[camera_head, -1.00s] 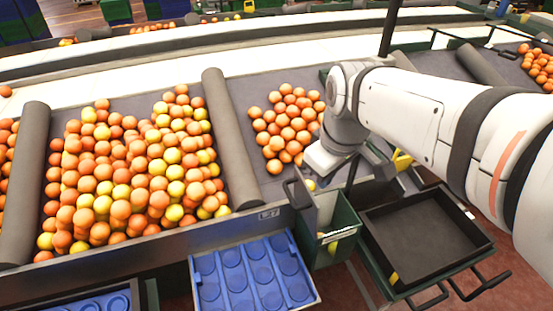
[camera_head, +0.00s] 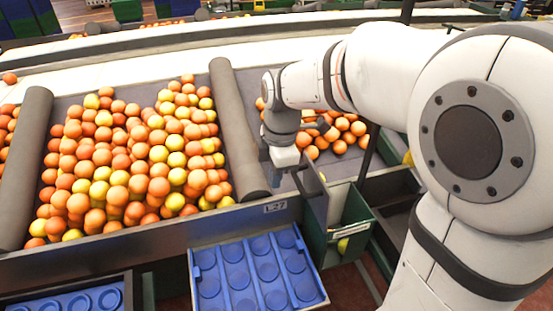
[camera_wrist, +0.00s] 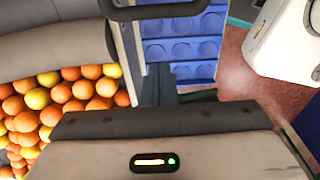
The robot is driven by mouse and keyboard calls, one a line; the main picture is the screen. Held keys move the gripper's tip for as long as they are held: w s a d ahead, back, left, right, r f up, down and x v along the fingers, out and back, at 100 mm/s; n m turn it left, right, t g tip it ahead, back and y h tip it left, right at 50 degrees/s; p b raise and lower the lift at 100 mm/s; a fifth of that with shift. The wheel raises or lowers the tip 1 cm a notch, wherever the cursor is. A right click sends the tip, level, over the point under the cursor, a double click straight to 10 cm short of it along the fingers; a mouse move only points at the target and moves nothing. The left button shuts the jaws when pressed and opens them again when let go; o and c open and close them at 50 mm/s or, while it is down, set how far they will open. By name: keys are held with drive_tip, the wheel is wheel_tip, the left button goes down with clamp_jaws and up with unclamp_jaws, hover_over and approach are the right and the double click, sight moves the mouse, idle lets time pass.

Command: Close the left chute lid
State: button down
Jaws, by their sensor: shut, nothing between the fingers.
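The chute lid is a grey panel (camera_head: 316,202) standing upright, open, at the left side of the green chute bin (camera_head: 342,248). Its dark handle (camera_head: 297,182) is on its left face; a dark handle bar (camera_wrist: 165,10) also shows at the top of the wrist view. My gripper (camera_head: 276,181) is shut and empty, just left of the lid, above the conveyor's front edge. I cannot tell whether it touches the lid. In the wrist view, grey finger shapes (camera_wrist: 162,86) show beyond my wrist housing.
A dense pile of oranges (camera_head: 130,165) lies left of a grey roller divider (camera_head: 238,130). More oranges (camera_head: 345,130) lie behind my wrist. A blue cupped tray (camera_head: 255,272) is below the front edge. A black tray (camera_head: 400,215) at right is mostly hidden by my arm.

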sight(306, 195)
drive_tip(key=shift+w+d+f+p, duration=0.15)
drive_tip(key=shift+d+f, duration=0.2)
drive_tip(key=shift+d, duration=0.25)
drive_tip(key=shift+w+d+f+p, duration=0.1)
drive_tip(key=shift+w+d+f, duration=0.15)
drive_tip(key=shift+d, duration=0.35)
drive_tip(key=shift+w+d+f+p, duration=0.15)
drive_tip(key=shift+d+f, duration=0.25)
drive_tip(key=shift+d, duration=0.2)
